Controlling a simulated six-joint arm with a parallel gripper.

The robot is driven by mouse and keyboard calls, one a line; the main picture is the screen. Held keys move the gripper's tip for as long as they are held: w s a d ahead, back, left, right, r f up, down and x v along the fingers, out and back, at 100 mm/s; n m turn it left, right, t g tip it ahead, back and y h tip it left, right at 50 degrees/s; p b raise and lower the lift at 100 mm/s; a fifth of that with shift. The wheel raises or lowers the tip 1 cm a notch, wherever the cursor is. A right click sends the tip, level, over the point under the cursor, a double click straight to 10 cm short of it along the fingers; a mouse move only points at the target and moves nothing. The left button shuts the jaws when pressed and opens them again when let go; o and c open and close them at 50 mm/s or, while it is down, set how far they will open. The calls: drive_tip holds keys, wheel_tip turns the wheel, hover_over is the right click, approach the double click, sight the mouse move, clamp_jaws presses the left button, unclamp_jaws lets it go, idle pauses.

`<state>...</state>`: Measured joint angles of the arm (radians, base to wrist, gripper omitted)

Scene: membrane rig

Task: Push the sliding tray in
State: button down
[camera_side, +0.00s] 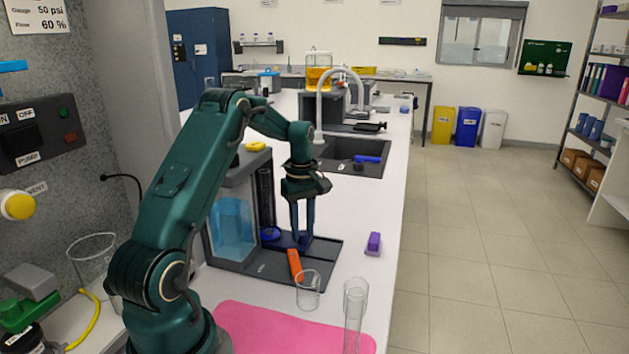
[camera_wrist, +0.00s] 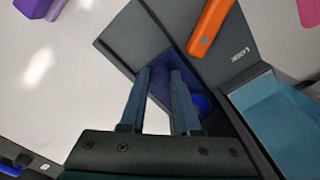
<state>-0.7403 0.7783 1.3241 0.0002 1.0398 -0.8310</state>
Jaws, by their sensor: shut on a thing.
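The sliding tray (camera_side: 286,241) looks like a low dark blue piece on the dark grey base plate (camera_side: 322,254), reaching from the foot of the black ribbed column (camera_side: 266,200) toward my gripper. It also shows in the wrist view (camera_wrist: 188,72), beyond the fingertips. My gripper (camera_side: 302,240) points straight down, its fingers shut on what seems to be the tray's outer end. In the wrist view, the fingertips (camera_wrist: 160,70) meet at this dark blue part, and the exact grip is hidden. A bright blue round part (camera_wrist: 203,103) sits beside the right finger.
An orange lever (camera_side: 295,265) lies on the plate by the LOCK label, near my gripper. A blue-filled tank (camera_side: 233,228) stands left. A purple block (camera_side: 373,243) lies right. Glass vessels (camera_side: 309,291) and a pink mat (camera_side: 285,330) are in front. Bare bench surrounds the block.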

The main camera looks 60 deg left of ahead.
sight(284, 238)
drive_tip(key=shift+s+a, duration=1.7)
drive_tip(key=shift+s, duration=0.05)
drive_tip(key=c, duration=0.6)
unclamp_jaws()
drive_tip(key=shift+w, duration=0.1)
